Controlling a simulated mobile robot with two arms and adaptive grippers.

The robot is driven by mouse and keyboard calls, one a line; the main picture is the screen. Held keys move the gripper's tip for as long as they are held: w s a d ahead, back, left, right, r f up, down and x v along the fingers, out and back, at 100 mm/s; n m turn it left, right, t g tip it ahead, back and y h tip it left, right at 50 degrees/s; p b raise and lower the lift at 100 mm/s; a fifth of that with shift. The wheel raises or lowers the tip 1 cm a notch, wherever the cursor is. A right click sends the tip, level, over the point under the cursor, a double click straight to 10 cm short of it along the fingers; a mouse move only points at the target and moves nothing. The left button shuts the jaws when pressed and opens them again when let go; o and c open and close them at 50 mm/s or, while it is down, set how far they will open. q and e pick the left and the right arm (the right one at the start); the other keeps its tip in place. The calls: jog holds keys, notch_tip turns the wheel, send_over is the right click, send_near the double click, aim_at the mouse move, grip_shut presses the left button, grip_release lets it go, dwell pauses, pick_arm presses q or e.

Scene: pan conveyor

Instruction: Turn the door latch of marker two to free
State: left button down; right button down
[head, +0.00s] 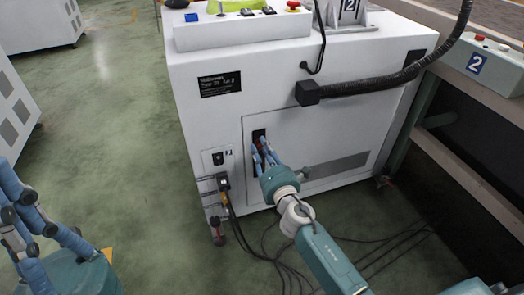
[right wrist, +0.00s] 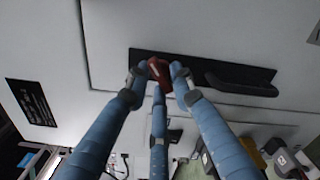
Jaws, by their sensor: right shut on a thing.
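The white machine (head: 205,130) with a "2" marker (head: 350,5) on top has a front door panel (head: 310,150). The latch is a small red piece (right wrist: 160,72) on a black plate (right wrist: 205,68), beside a black handle (right wrist: 240,82). My right gripper (head: 264,148) is at this plate, on the left part of the door. In the right wrist view its blue fingers (right wrist: 160,80) are closed around the red latch and partly hide it. The latch's exact angle is hard to tell. My left gripper (head: 30,215) is at the left edge, its fingers spread, away from the machine.
A thick black hose (head: 385,85) crosses the machine's upper front. Cables (head: 235,215) hang at its lower left and lie on the floor. A second "2" marker (head: 477,63) is on a grey box at right. The green floor (head: 100,110) is clear at left.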

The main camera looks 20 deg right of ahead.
jog(key=m, duration=0.3)
jog(key=shift+a+r, duration=0.2)
jog(key=shift+r, duration=0.05)
jog(key=shift+d+r+m, duration=0.1)
jog(key=shift+m, duration=1.9)
jog(key=c, duration=1.7)
grip_release()
jog(key=shift+o, duration=0.2)
jog(key=shift+d, duration=0.1)
jog(key=shift+s+f, duration=0.2)
jog(key=shift+s, duration=0.05)
jog(key=s, duration=1.1)
jog(key=shift+s+d+r, duration=0.15)
jog(key=shift+s+d, duration=0.05)
jog(key=shift+s, duration=0.05)
